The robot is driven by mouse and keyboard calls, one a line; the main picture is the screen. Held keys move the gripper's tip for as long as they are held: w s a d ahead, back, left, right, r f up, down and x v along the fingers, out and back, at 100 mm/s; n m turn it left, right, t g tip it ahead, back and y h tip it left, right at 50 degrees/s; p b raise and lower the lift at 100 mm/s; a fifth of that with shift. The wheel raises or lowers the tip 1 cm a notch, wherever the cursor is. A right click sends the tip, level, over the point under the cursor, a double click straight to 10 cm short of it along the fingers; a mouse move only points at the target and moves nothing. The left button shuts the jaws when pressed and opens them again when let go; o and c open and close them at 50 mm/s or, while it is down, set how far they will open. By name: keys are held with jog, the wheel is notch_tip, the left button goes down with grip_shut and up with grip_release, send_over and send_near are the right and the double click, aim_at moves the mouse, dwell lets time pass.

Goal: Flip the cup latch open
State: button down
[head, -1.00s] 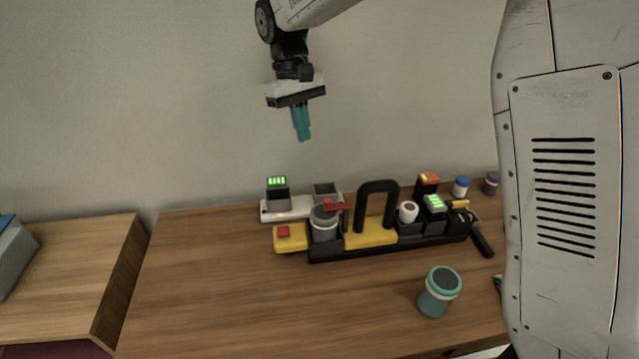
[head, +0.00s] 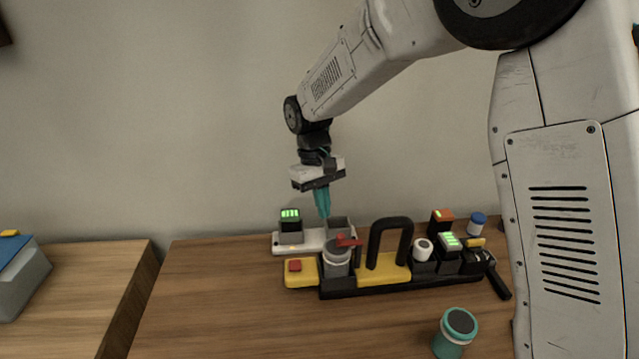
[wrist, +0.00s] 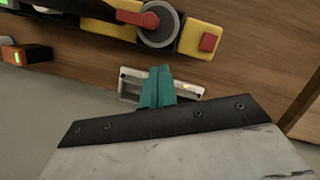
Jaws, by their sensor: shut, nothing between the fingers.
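The grey cup (head: 336,266) stands in the black and yellow holder with a red latch (head: 348,241) lying across its top. In the wrist view the cup (wrist: 160,36) is at the upper middle, with the red latch (wrist: 145,19) reaching left from it. My gripper (head: 323,214) has its teal fingers together and empty, pointing down above and behind the cup, near the white charging base. The fingers (wrist: 160,72) also show in the wrist view, apart from the cup and over the base. Whether the latch is fastened is too small to tell.
The white charging base (head: 262,243) holds a green-lit battery (head: 290,222) behind the holder. A tall black handle (head: 390,224) rises right of the cup, and a red button (head: 294,265) sits left. A teal jar (head: 455,330) stands in front. The table's left front is bare.

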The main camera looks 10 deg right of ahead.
aim_at(333, 239)
jog(key=shift+s+d+f, duration=0.2)
jog(key=shift+s+d, duration=0.1)
jog(key=shift+s, duration=0.3)
jog(key=shift+s+d+f, duration=0.15)
jog(key=shift+s+d, duration=0.2)
jog(key=shift+s, duration=0.2)
jog(key=shift+s+d+f, duration=0.2)
jog(key=shift+s+d, duration=0.1)
jog(key=shift+s, duration=0.3)
